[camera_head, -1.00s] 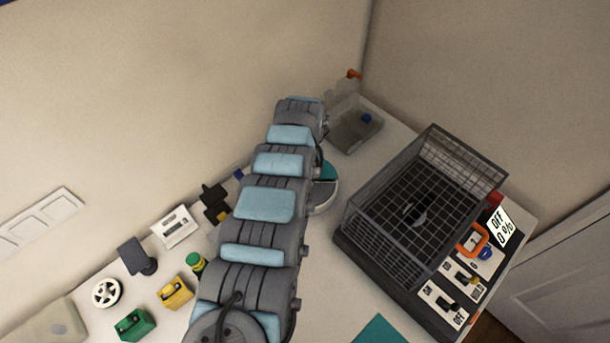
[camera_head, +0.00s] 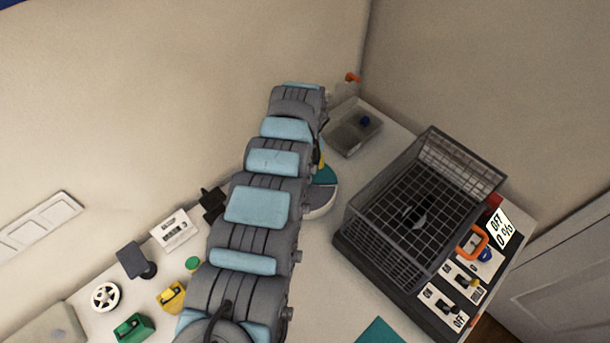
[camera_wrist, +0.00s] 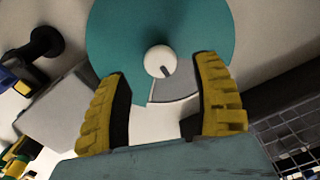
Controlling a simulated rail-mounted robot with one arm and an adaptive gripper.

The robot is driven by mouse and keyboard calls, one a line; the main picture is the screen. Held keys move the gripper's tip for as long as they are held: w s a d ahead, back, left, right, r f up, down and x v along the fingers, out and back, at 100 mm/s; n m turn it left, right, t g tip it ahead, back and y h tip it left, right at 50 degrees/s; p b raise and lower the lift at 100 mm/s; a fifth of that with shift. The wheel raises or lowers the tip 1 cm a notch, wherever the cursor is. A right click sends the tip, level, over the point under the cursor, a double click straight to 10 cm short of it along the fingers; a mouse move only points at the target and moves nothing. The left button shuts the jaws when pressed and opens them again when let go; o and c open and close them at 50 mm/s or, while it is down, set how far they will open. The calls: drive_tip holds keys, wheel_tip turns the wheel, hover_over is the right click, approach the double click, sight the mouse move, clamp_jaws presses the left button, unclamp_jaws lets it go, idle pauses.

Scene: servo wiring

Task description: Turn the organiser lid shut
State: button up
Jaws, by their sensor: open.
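The round organiser shows in the wrist view with its teal lid (camera_wrist: 195,30), a white central knob (camera_wrist: 158,62) with a dark mark, and a wedge-shaped gap (camera_wrist: 176,88) showing a grey inside. My gripper (camera_wrist: 162,70) is open and empty; its yellow-padded fingers appear on either side of the knob. I cannot tell how far above the lid they are. In the head view the organiser (camera_head: 322,200) is partly hidden behind my arm, and my gripper is hidden too.
A wire cage (camera_head: 420,210) on a dark base with switches stands right of the organiser. A clear bin (camera_head: 355,135) stands behind. A cassette-like white piece (camera_head: 174,229), a yellow part (camera_head: 172,296), a green part (camera_head: 134,327) and a white wheel (camera_head: 106,295) lie left.

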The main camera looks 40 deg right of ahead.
wheel_tip(320, 180, up, 7)
idle(0.3)
idle(0.5)
